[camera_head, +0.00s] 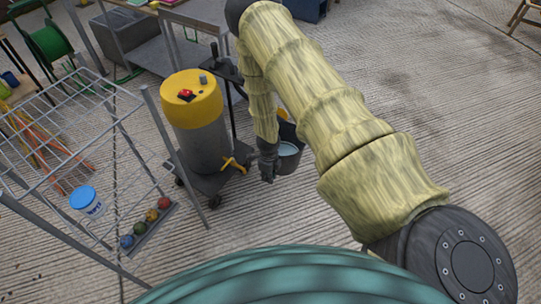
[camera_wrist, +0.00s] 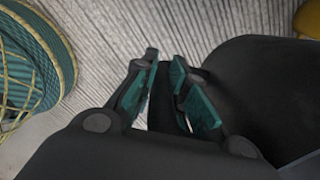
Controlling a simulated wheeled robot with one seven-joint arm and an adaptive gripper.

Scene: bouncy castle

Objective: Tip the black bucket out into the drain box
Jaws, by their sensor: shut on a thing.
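The black bucket (camera_head: 290,160) hangs at my gripper (camera_head: 267,174) in the head view, with a pale bluish surface, like water, showing inside it. It looks roughly upright; part of it is hidden behind my arm. In the wrist view, the bucket (camera_wrist: 255,85) fills the right side as a large dark shape. My gripper (camera_wrist: 176,85) has its teal-padded fingers closed on a thin dark part of it. I cannot tell which thing is the drain box; a grey box (camera_head: 122,37) stands at the upper left.
A grey drum with a yellow top (camera_head: 191,95) stands on a wheeled base just left of the bucket. A wire rack (camera_head: 75,115) is further left, near a blue-lidded tub (camera_head: 86,200) and several coloured balls (camera_head: 146,225).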

